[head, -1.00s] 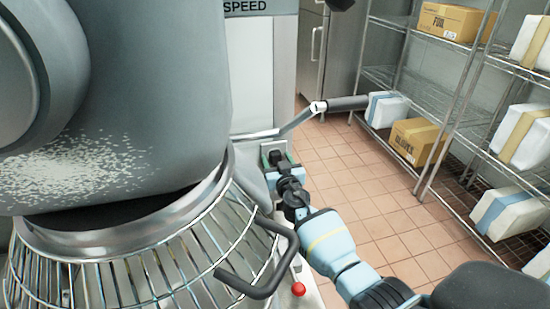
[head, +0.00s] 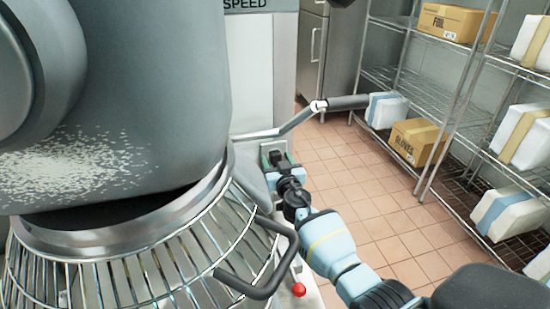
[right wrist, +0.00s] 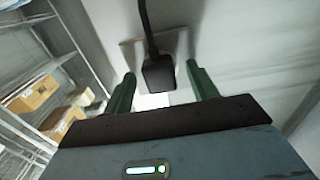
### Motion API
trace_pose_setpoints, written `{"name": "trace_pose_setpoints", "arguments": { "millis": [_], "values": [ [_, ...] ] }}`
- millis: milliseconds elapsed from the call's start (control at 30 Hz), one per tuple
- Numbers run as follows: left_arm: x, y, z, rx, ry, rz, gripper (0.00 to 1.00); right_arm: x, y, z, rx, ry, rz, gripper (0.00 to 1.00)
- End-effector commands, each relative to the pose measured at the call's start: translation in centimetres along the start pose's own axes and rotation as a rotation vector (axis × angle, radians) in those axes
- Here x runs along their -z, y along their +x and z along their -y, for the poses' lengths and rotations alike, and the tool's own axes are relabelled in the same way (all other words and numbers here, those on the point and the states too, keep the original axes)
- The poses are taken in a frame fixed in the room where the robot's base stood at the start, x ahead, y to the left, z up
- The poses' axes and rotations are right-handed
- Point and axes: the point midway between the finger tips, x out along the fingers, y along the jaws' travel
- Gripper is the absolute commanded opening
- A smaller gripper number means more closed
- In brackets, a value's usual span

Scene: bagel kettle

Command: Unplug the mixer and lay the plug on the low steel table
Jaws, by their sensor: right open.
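The mixer (head: 110,110) fills the left of the head view, with its wire bowl guard below. A black plug (right wrist: 158,75) with a cord running up from it sits at a pale wall plate (right wrist: 183,45) in the right wrist view. My right gripper (right wrist: 161,70) is open, with one green finger on each side of the plug and visible gaps between. In the head view my right gripper (head: 278,162) is at the outlet beside the mixer, partly hiding the plug. My left gripper is not in view. I cannot make out the low steel table.
A wire shelf rack (head: 455,110) with boxes and wrapped packs stands at the right. A lever with a grey grip (head: 345,103) juts out above the outlet. A dark bent handle (head: 262,280) and a red knob (head: 298,290) are close to my right arm. Tiled floor (head: 370,205) is clear.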

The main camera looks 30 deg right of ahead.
Motion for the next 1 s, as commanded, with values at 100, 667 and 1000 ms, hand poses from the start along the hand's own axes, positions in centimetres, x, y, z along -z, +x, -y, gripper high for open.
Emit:
{"name": "trace_pose_setpoints", "arguments": {
  "millis": [100,667,1000],
  "values": [
    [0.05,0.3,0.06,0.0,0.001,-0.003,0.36,-0.1,-0.01,0.0,0.0,0.001,0.0,0.58],
    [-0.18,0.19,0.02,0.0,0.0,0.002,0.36,0.0,0.0,0.01,0.0,0.001,0.0,0.19],
    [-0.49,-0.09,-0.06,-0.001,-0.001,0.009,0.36,0.04,-0.17,0.02,0.0,0.001,-0.001,0.0]
  ]
}}
